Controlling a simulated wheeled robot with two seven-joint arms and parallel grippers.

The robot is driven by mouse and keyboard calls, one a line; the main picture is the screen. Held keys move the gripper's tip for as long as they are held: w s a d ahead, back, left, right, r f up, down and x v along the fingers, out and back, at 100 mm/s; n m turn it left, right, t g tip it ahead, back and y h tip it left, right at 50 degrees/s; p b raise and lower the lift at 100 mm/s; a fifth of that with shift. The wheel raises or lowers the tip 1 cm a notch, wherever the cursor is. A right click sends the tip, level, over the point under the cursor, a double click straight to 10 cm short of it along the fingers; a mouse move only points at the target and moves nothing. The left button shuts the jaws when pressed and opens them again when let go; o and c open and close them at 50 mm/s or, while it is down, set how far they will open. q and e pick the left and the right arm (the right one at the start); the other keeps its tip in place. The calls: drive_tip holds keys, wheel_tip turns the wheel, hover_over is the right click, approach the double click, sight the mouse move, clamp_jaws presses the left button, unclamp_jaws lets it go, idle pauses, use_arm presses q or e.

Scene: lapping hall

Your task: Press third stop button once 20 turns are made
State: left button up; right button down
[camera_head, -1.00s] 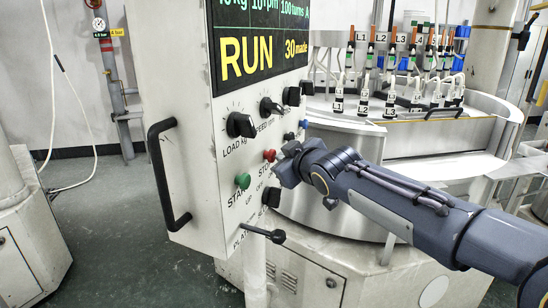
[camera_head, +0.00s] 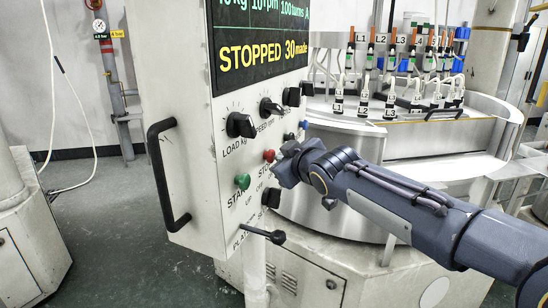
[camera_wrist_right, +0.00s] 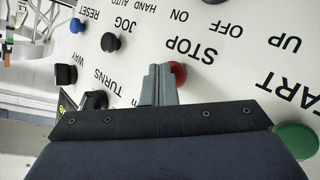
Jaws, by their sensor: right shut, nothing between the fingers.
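The control panel (camera_head: 185,90) has a red stop button (camera_head: 269,155) above and to the right of a green start button (camera_head: 242,181). Its display (camera_head: 262,48) reads STOPPED and 30 made. My right gripper (camera_head: 282,168) is shut and empty, with its fingertips at the red button. In the right wrist view, the shut fingers (camera_wrist_right: 160,84) lie over part of the red stop button (camera_wrist_right: 178,73), beside the STOP label. The exact contact is hidden. My left gripper is not in view.
Black knobs (camera_head: 240,125), a blue reset button (camera_head: 304,124) and a black handle (camera_head: 160,172) are on the panel. A black lever (camera_head: 264,234) sticks out below. The round lapping machine (camera_head: 400,145) stands behind my right arm.

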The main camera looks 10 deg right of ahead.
drive_tip(key=shift+s+d, duration=0.35)
drive_tip(key=shift+d, duration=0.15)
drive_tip(key=s+d+p, duration=0.2)
drive_tip(key=d, duration=0.2)
drive_tip(key=shift+s+d+p, duration=0.15)
drive_tip(key=shift+s+p, duration=0.25)
idle(0.7)
